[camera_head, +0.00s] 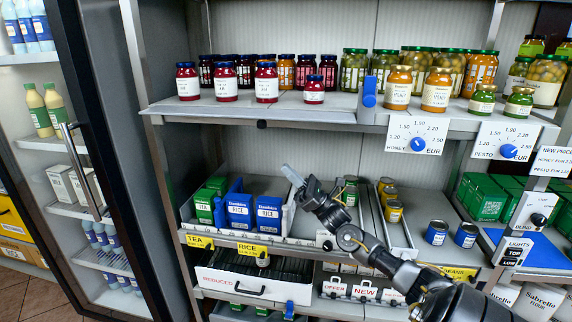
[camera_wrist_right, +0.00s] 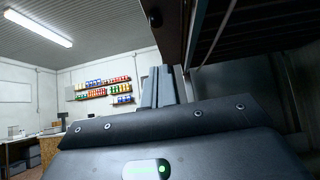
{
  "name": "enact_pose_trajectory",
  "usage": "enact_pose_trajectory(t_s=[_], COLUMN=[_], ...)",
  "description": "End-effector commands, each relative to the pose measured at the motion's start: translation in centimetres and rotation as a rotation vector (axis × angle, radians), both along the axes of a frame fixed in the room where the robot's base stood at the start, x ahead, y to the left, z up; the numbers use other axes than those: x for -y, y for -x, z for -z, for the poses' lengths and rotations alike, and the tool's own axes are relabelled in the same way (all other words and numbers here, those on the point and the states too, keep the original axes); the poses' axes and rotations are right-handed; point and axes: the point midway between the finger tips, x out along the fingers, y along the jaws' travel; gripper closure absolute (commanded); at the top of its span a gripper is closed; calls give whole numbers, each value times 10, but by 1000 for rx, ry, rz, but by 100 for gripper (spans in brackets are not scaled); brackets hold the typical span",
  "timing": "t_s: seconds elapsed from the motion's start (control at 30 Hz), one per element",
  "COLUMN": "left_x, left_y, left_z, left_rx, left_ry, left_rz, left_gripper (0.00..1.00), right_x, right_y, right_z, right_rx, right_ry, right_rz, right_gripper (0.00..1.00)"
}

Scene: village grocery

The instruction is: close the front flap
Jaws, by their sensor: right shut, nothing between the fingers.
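My right gripper (camera_head: 293,176) is shut and empty. Its pale fingertips point up and left, in front of the rice and tea shelf, with the forearm coming in from the lower right. In the right wrist view its fingers (camera_wrist_right: 158,88) stand together, upright. No part is clearly marked as the front flap. A white front panel labelled REDUCED (camera_head: 222,279), with a dark handle, sits below the gripper on a dark-filled bin; I cannot tell whether it is the flap. Blue cartons of rice (camera_head: 239,210) stand left of the gripper. My left gripper is not in view.
Red jars (camera_head: 226,82) and other jars line the upper shelf (camera_head: 330,108), above the gripper. A glass-door fridge (camera_head: 72,140) stands at the left. A price dial (camera_head: 417,144) hangs at the right.

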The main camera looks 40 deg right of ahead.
Motion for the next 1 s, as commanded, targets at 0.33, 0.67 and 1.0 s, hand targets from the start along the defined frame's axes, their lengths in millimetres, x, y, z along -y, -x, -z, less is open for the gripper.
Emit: enact_pose_trajectory(t_s=[0.33,0.67,1.0], left_x=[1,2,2], left_y=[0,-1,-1], left_z=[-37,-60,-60], left_rx=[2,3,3], left_ry=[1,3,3], left_rz=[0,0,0], left_gripper=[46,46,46], right_x=[-29,-32,-31], right_y=[-42,-45,-44], right_z=[-58,-92,-95], right_rx=[2,-1,0], right_ry=[-3,-1,-1], right_rz=[-1,-3,-2], right_gripper=[100,100,100])
